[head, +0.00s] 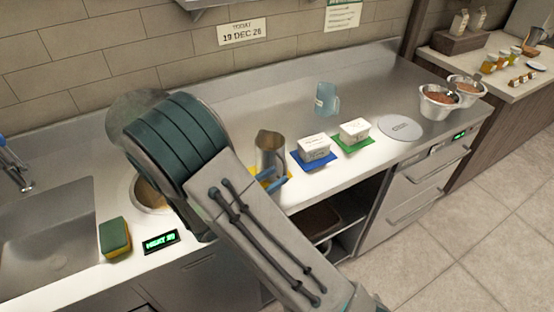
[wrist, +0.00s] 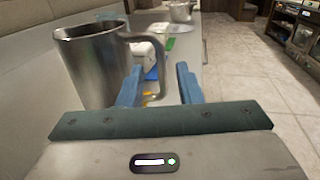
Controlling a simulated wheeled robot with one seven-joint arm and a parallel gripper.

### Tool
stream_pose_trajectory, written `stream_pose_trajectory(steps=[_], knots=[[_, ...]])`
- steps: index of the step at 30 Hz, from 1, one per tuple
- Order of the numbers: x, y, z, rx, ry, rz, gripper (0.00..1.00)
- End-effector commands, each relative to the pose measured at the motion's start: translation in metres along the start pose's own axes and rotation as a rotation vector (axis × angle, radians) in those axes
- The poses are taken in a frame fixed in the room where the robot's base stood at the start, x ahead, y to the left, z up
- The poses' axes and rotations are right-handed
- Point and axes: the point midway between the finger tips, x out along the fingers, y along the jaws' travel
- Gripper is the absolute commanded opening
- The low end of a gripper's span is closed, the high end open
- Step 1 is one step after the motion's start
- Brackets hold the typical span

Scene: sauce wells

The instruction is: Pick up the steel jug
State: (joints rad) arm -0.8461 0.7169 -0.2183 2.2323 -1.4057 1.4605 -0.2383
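The steel jug (head: 268,147) stands upright on the counter, on or beside a yellow mat (head: 258,181), partly hidden behind my arm and fingers. In the wrist view the jug (wrist: 92,68) is large at the left, with its handle (wrist: 158,75) toward the right. My gripper (wrist: 158,84) is open, its two blue fingers apart. The handle shows between the fingers, with the left finger close to the jug body. I cannot tell whether they touch. In the head view my gripper (head: 274,183) is low at the jug's front side.
White tubs stand on a blue mat (head: 318,162) and a green mat (head: 352,146) to the right. A translucent blue jug (head: 326,99) is behind them. A round plate (head: 400,127) and steel bowls (head: 438,102) lie further right. A sponge (head: 115,238) and sink (head: 50,225) are left.

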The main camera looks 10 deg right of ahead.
Motion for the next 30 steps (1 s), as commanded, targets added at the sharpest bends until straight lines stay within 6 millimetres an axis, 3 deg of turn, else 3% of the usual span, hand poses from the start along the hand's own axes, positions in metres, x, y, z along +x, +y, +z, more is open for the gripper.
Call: stream_pose_trajectory(steps=[9,17,21,30], knots=[[0.043,0.000,-0.003,-0.001,0.000,-0.005,0.32],[0.045,0.001,-0.004,0.000,0.000,-0.001,0.32],[0.045,0.001,-0.004,0.000,0.000,-0.002,0.00],[0.046,0.001,-0.003,0.002,-0.002,-0.003,0.00]])
